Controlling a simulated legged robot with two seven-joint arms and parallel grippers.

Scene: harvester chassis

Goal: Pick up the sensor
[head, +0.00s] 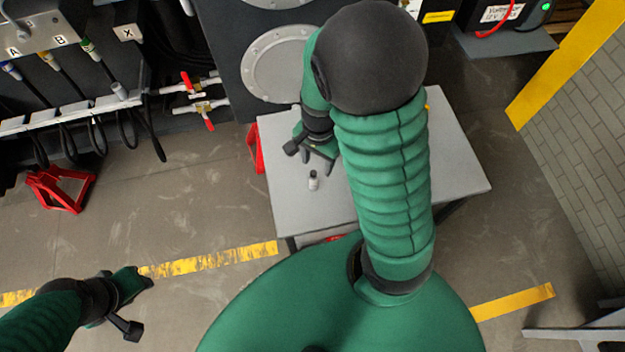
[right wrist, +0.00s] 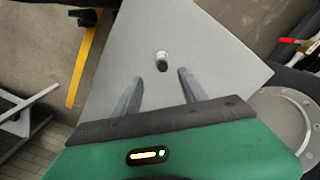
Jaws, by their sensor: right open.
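The sensor (head: 313,181) is a small pale cylinder with a dark end, standing on the grey table (head: 285,215) near its left side. In the right wrist view the sensor (right wrist: 161,61) lies just beyond the gap between my fingertips, apart from them. My right gripper (head: 319,163) is over the table close to the sensor, open and empty. Its two fingers also show in the right wrist view (right wrist: 160,77). My left gripper (head: 140,283) is at the lower left above the floor, away from the table; its fingers are hard to make out.
The dark chassis panel (head: 231,62) with round plates stands behind the table. Red-handled valves (head: 188,83) and hanging cables are at the upper left. A red stand (head: 62,188) is on the floor at left. Bare tabletop surrounds the sensor.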

